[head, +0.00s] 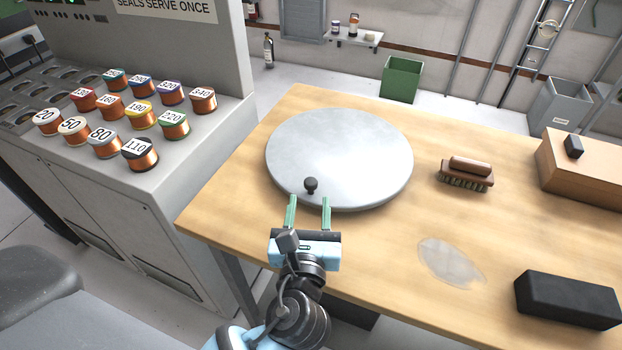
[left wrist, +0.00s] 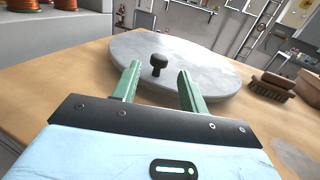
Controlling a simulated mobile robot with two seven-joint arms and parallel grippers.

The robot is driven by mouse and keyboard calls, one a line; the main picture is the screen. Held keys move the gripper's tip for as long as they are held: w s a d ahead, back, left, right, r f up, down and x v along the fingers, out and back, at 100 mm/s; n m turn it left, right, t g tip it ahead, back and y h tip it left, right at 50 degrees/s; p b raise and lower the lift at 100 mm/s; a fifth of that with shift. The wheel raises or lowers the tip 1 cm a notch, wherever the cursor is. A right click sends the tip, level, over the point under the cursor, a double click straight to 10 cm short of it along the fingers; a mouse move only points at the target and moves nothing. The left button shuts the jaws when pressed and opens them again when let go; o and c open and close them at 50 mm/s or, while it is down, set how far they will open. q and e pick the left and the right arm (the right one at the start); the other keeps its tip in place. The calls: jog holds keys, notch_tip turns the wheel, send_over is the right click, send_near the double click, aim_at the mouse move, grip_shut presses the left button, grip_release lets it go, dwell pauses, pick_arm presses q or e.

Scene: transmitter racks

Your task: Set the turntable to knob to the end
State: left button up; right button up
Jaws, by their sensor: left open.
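The grey round turntable (head: 340,150) lies flat on the wooden table. Its small black knob (head: 311,184) stands upright near the rim on the side closest to me. My left gripper (head: 309,202) is open, its two green fingers pointing at the knob from the near edge. In the left wrist view the knob (left wrist: 158,64) shows beyond and between the fingertips (left wrist: 158,72), with the turntable (left wrist: 205,62) behind it. Nothing is between the fingers as far as I can see. My right gripper is not in view.
On the table (head: 390,255) are a brush (head: 467,172), a black block (head: 567,299), a cardboard box (head: 585,170) and a shiny patch (head: 450,262). A grey console (head: 150,200) with several numbered copper coils stands at left. Beyond are a green bin (head: 401,79) and a grey bin (head: 562,105).

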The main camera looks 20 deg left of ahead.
aim_at(311, 188)
pick_arm(q)
jog(key=x, duration=0.6)
jog(key=shift+w+a, duration=0.1)
jog(key=shift+w, duration=0.2)
jog(key=shift+c, duration=0.4)
grip_shut()
